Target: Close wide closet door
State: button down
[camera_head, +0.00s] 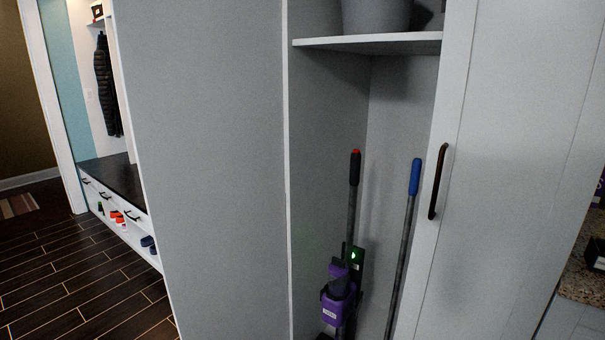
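The closet door (500,190) is a tall light grey panel at the right of the head view. A dark vertical bar handle (438,181) sits near its left edge. My gripper is not in view.
Inside the closet are a shelf (370,42) with a grey bin (376,15), a purple vacuum (340,300) and a blue-ended pole (415,178). A wide grey panel (205,170) stands left of the opening. Dark floor (80,285) is clear at left; a stone counter (582,285) is at right.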

aim_at(202, 81)
jog(key=i+j+u, duration=0.2)
jog(key=i+u, duration=0.5)
jog(key=u, duration=0.2)
jog(key=i+j+u, duration=0.15)
jog(key=i+u, duration=0.55)
jog(key=i+j+z, duration=0.1)
jog(key=i+z, duration=0.2)
jog(key=i+j+z, duration=0.15)
jog(key=z, duration=0.15)
jog(key=i+j+z, duration=0.15)
jog(key=z, duration=0.2)
jog(key=i+j+z, duration=0.2)
jog(key=z, duration=0.15)
jog(key=i+j+z, duration=0.25)
jog(key=z, duration=0.15)
